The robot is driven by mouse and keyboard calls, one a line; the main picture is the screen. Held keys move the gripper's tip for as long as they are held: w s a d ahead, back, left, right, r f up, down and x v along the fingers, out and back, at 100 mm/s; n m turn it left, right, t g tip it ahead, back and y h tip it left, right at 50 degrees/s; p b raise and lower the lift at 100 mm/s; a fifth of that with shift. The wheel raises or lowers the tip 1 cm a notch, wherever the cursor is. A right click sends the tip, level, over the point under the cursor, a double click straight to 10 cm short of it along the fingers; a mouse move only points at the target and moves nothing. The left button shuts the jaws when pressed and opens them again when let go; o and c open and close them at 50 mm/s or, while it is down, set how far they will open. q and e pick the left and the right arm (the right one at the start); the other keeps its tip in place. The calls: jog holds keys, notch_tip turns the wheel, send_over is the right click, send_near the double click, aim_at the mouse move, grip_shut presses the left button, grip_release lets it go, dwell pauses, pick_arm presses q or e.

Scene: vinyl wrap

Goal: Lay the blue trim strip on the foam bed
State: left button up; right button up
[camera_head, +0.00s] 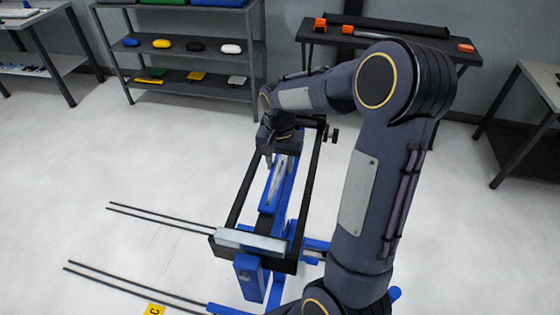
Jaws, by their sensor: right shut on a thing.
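My right gripper (278,166) reaches down over a black frame in the middle of the head view, with my right arm coming in from the right. It is shut on what looks like the blue trim strip (268,203), a narrow blue piece below the fingers. Other blue parts lie close behind it, so its far end is hard to tell. No foam bed can be made out for certain. My left gripper is not in view.
The black frame (232,199) carries a pale grey bar (250,241) at its near end. Thin dark rods (150,215) stick out left above the floor. A shelf rack (190,63) stands behind, with a dark bench (395,38) at back right. The white floor at left is mostly clear.

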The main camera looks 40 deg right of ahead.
aim_at(280, 166)
jog(key=o, duration=1)
jog(key=shift+f, duration=0.1)
jog(key=shift+o, duration=0.2)
notch_tip(280, 166, up, 11)
jog(key=s+a+f+n+t+y, duration=0.2)
jog(key=s+a+n+t, duration=0.3)
jog(key=s+a, duration=0.9)
jog(key=s+n+y, duration=0.1)
jog(key=s+n, duration=0.2)
jog(key=s, duration=0.1)
jog(key=shift+s+a+f+n+t+y, duration=0.15)
jog(key=shift+s+a+n+t+y, duration=0.15)
jog(key=shift+s+a+y, duration=0.1)
